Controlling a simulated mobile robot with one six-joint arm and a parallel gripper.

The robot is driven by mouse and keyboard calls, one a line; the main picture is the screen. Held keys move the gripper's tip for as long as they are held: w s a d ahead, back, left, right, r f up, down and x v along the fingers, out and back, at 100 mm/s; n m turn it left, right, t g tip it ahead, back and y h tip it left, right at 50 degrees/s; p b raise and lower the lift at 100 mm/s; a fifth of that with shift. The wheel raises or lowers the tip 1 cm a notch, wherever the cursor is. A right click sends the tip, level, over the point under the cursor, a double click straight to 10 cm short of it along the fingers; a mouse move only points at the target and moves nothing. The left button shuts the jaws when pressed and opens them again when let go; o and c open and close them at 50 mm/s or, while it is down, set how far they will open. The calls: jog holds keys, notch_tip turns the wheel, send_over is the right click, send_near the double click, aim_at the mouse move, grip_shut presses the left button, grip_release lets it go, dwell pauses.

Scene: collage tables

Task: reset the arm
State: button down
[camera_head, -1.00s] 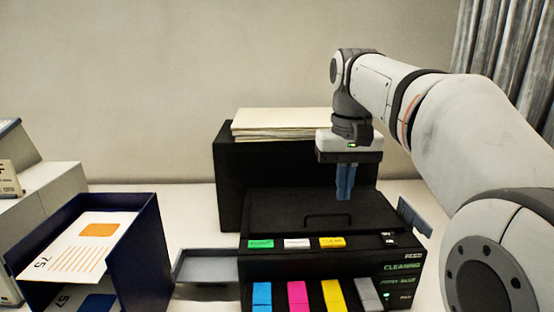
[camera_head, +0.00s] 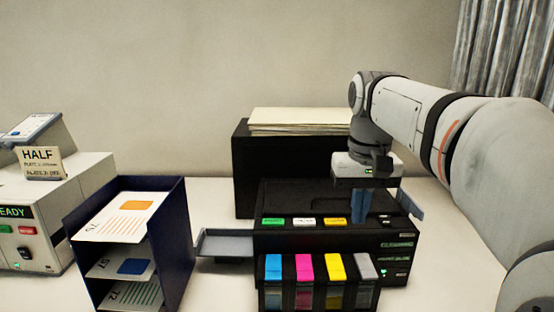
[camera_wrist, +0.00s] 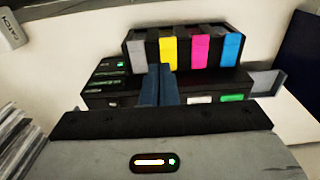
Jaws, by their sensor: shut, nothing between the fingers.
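My gripper (camera_head: 359,206) points down over the right part of the black printer (camera_head: 290,243) in the head view. Its two blue fingers are together with nothing between them. In the wrist view the fingers of my gripper (camera_wrist: 157,86) show against the printer (camera_wrist: 113,98). I cannot tell whether the fingertips touch the printer top. The printer has green, white and yellow buttons and, below them, blue, magenta, yellow and grey cartridges (camera_head: 305,267).
A grey tray (camera_head: 226,242) sticks out left of the printer. A dark blue sorter (camera_head: 176,220) holds printed cards. A beige machine (camera_head: 88,183) with a HALF sign (camera_head: 40,162) stands far left. A black box (camera_head: 243,170) topped with paper (camera_head: 300,120) stands behind.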

jog(key=s+f+t, duration=0.2)
jog(key=s+f, duration=1.3)
jog(key=f, duration=0.3)
jog(key=shift+t, duration=0.4)
jog(key=shift+d, duration=0.1)
dwell(3.1)
